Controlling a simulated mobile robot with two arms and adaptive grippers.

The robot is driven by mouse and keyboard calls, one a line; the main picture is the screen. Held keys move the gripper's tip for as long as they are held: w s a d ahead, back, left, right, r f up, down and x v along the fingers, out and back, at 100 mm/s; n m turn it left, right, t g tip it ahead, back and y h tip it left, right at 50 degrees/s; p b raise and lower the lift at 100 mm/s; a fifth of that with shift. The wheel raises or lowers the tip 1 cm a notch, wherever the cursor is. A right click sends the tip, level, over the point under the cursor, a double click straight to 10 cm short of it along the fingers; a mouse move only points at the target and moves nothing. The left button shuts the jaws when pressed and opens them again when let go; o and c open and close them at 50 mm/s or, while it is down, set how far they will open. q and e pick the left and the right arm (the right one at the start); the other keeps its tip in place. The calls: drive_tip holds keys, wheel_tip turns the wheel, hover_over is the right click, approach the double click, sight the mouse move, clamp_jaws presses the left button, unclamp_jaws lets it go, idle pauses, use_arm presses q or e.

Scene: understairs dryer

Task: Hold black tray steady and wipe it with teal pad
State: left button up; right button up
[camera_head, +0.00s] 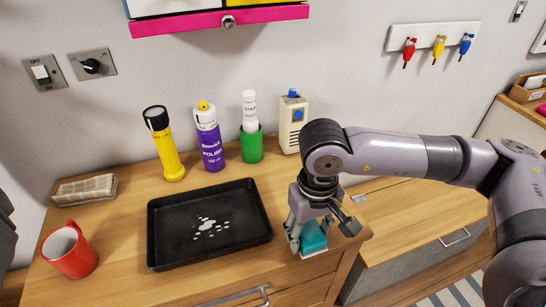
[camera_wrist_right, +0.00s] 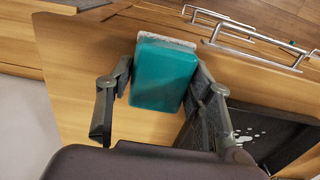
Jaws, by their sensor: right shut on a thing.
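The black tray (camera_head: 175,225) lies flat on the wooden top in the head view, with a patch of white spots (camera_head: 210,229) near its middle. Part of the tray also shows at the lower right of the wrist view (camera_wrist_right: 285,143). My right gripper (camera_head: 309,238) is shut on the teal pad (camera_head: 314,237), to the right of the tray and apart from it. In the wrist view the teal pad (camera_wrist_right: 163,77) sits between the two fingers, with a pale layer along its far edge. My left gripper is not in view.
A red mug (camera_head: 69,252) and a folded cloth (camera_head: 86,190) are left of the tray. Behind it stand a yellow flashlight (camera_head: 166,150), a purple polish can (camera_head: 209,142), a green cup holding a white tube (camera_head: 251,145) and a beige device (camera_head: 292,122). Drawer handles project in front.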

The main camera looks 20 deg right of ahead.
drive_tip(key=s+a+r+m, duration=0.1)
drive_tip(key=s+a, duration=0.3)
drive_tip(key=a, duration=0.5)
drive_tip(key=w+a+r+m, duration=0.1)
drive_tip(key=w+m, duration=0.1)
drive_tip(key=m, duration=0.1)
drive_tip(key=w+a+r+m, duration=0.1)
drive_tip(key=w+a+m, duration=0.1)
drive_tip(key=w+m, duration=0.1)
drive_tip(key=w+a+r+m, duration=0.1)
drive_tip(key=w+m, duration=0.2)
drive_tip(key=shift+w+a+r, duration=0.25)
drive_tip(key=shift+a+r, duration=0.05)
drive_tip(key=shift+a, duration=0.05)
drive_tip(key=w+a+r+m, duration=0.1)
drive_tip(key=w+r+m, duration=0.2)
drive_tip(key=w+m, duration=0.5)
drive_tip(key=shift+s+a+f, duration=0.1)
drive_tip(key=shift+s+f, duration=0.05)
drive_tip(key=shift+f, duration=1.05)
drive_tip(key=shift+s+f, duration=0.1)
drive_tip(key=shift+f, duration=1.1)
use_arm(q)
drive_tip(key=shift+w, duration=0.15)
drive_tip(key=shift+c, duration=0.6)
